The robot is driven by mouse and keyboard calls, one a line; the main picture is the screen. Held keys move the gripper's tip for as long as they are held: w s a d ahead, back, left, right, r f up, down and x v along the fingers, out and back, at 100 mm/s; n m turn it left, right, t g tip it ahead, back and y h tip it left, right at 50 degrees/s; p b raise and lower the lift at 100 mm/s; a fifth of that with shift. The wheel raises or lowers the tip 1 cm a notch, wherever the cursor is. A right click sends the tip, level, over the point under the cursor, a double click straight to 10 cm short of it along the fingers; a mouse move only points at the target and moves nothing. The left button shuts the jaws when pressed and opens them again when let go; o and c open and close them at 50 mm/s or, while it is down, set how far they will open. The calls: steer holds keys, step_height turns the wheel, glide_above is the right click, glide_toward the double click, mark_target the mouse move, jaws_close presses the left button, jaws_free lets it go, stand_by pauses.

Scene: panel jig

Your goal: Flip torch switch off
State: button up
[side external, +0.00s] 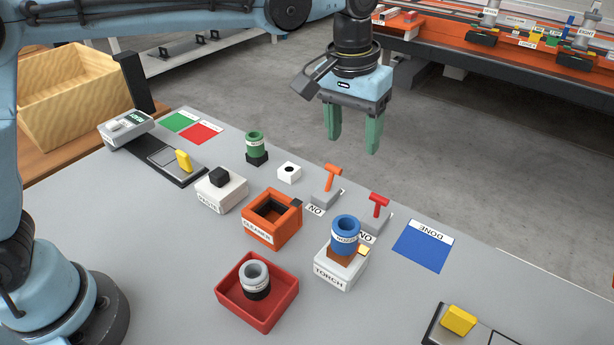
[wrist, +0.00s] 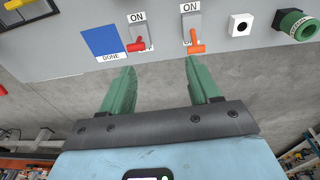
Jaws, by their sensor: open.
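Two lever switches stand on the grey panel: a red-handled switch (side external: 376,213) beside the torch block, and an orange-handled switch (side external: 328,190) to its left. In the wrist view the red handle (wrist: 137,46) and the orange handle (wrist: 196,48) both sit at the end away from their visible ON labels. Their other labels are partly hidden, and no label ties either switch to the torch. The white TORCH block (side external: 340,270) holds a blue cup (side external: 346,236). My gripper (side external: 354,146) is open and empty, high near the panel's far edge, touching nothing.
A blue DONE patch (side external: 424,248) lies right of the red switch. A white button box (side external: 289,173), a green cup (side external: 255,147) and the orange CLEANER box (side external: 271,222) stand to the left. A red tray (side external: 257,290) holds a grey cup. Space around my gripper is clear.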

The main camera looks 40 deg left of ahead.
steer(key=s+a+t, duration=0.2)
steer(key=s+a, duration=0.4)
steer(key=a, duration=0.3)
steer(key=s+a+f+t, duration=0.1)
steer(key=s+a+t, duration=0.2)
steer(key=s+a, duration=0.2)
steer(key=shift+s+a, duration=0.35)
steer(key=shift+a, duration=1.55)
